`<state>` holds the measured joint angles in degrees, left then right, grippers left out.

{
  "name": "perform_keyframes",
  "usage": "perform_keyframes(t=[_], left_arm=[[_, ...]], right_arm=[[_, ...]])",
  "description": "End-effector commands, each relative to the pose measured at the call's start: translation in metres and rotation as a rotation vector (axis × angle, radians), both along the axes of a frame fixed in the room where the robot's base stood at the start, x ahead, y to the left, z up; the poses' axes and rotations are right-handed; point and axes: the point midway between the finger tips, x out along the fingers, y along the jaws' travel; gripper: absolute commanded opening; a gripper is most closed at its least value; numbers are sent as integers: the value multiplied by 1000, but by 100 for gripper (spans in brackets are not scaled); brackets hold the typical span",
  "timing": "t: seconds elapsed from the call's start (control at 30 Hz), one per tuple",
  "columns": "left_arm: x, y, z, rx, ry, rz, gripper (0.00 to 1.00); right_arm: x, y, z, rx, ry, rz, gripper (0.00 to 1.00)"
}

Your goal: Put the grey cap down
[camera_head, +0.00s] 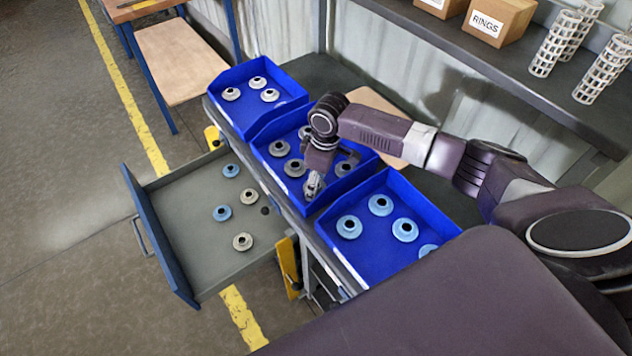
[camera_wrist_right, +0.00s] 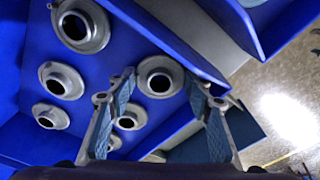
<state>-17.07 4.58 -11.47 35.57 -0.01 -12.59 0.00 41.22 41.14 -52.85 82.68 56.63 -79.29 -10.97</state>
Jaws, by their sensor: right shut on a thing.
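My right gripper (camera_head: 314,186) is over the front part of the middle blue bin (camera_head: 262,158). In the right wrist view the two fingers of my right gripper (camera_wrist_right: 160,82) close on a grey cap (camera_wrist_right: 158,78) at their tips, near the bin's wall. In the head view the gripper hides that cap. Several other grey caps (camera_head: 294,168) lie in the middle bin; they also show in the wrist view (camera_wrist_right: 82,25). I cannot tell whether the held cap touches the bin floor. My left gripper is not in view.
An open grey drawer (camera_head: 185,240) holds blue caps (camera_head: 222,212) and cream caps (camera_head: 242,241). The back blue bin (camera_head: 225,82) holds pale caps; the front blue bin (camera_head: 372,265) holds light blue caps. A shelf (camera_head: 480,62) above carries a RINGS box (camera_head: 497,20) and white mesh cylinders (camera_head: 555,45).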

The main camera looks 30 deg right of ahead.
Motion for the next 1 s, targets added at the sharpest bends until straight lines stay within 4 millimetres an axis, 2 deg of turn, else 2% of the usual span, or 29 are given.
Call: perform_keyframes(t=[0.2, 0.23, 0.37, 0.63, 0.77, 0.87, 1.0], left_arm=[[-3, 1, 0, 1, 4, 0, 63], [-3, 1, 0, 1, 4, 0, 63], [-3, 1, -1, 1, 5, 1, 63], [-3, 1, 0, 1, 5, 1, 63], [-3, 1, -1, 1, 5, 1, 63], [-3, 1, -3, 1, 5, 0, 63], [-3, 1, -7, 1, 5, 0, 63]], right_arm=[[0, 0, -4, 0, 0, 0, 29], [0, 0, -3, 1, -1, 0, 49], [0, 0, -3, 1, -1, 0, 63], [0, 0, -2, 0, 0, 0, 64], [1, -1, 5, 0, -3, -1, 64], [0, -2, 20, 0, -4, 0, 64], [-3, -4, 50, 1, -6, 0, 64]])
